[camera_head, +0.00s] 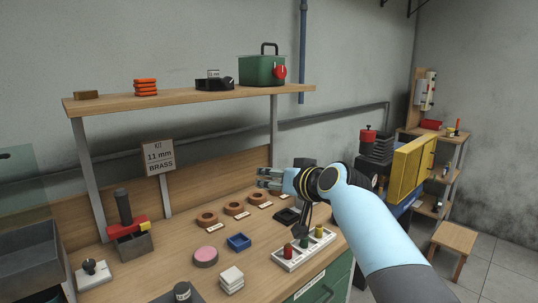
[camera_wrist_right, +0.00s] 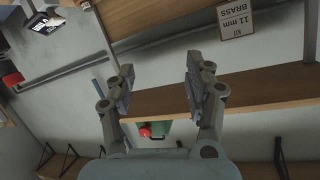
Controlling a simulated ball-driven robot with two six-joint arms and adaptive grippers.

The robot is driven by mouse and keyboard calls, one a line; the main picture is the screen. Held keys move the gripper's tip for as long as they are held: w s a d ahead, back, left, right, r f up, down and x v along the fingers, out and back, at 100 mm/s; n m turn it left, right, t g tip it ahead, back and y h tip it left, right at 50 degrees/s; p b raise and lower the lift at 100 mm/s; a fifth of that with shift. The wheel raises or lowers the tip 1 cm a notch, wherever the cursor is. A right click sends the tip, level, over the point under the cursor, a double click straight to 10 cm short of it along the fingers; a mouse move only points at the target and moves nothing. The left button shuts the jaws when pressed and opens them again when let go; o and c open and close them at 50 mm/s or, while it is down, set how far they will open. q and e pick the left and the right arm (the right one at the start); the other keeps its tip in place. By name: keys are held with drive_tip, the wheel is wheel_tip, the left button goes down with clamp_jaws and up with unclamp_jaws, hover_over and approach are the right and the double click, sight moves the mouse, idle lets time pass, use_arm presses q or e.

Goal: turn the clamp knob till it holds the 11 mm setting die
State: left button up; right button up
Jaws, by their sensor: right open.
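My right gripper (camera_head: 262,178) is open and empty above the back right part of the bench. In the right wrist view its two fingers (camera_wrist_right: 160,72) are wide apart with nothing between them. Several brown rings (camera_head: 207,219) lie in a row on the bench with small labels, below and left of the gripper; I cannot tell which is the 11 mm setting die. A dark device (camera_head: 287,216) stands below the gripper, partly hidden by my right arm. I cannot make out a clamp knob for certain. My left gripper is not in view.
A sign (camera_head: 159,156) reads "KIT 11 mm BRASS".

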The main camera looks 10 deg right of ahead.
wheel_tip(320, 180, down, 7)
drive_tip(key=s+d+g, duration=0.1)
drive_tip(key=s, duration=0.2)
drive_tip(key=shift+d+h, duration=0.3)
drive_tip(key=shift+d, duration=0.1)
